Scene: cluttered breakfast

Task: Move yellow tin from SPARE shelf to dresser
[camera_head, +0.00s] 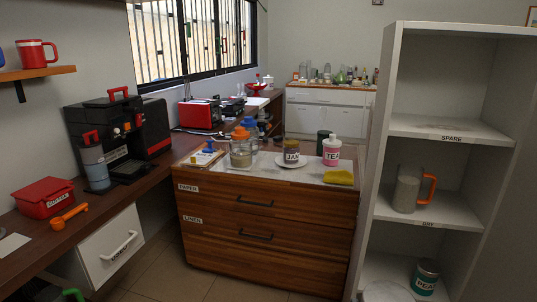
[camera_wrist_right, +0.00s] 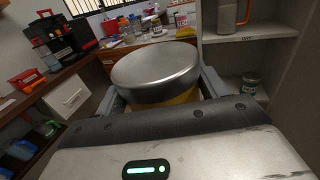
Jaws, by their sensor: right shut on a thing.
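The yellow tin (camera_wrist_right: 155,75), with a broad grey metal lid, fills the middle of the right wrist view. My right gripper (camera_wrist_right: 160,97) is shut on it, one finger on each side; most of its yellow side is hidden. The wooden dresser (camera_head: 262,219) stands in the middle of the head view, with drawers labelled PAPER and LINEN. The SPARE shelf (camera_head: 450,128) at the right is bare. Neither gripper shows in the head view, and my left gripper is in no view.
The dresser top carries glass jars (camera_head: 241,155), a JAM jar (camera_head: 291,152) on a plate, a TEA container (camera_head: 332,152) and a yellow cloth (camera_head: 339,177). Small bare patches lie between them. The shelf unit (camera_head: 378,165) stands close at the right. A counter (camera_head: 110,210) runs along the left.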

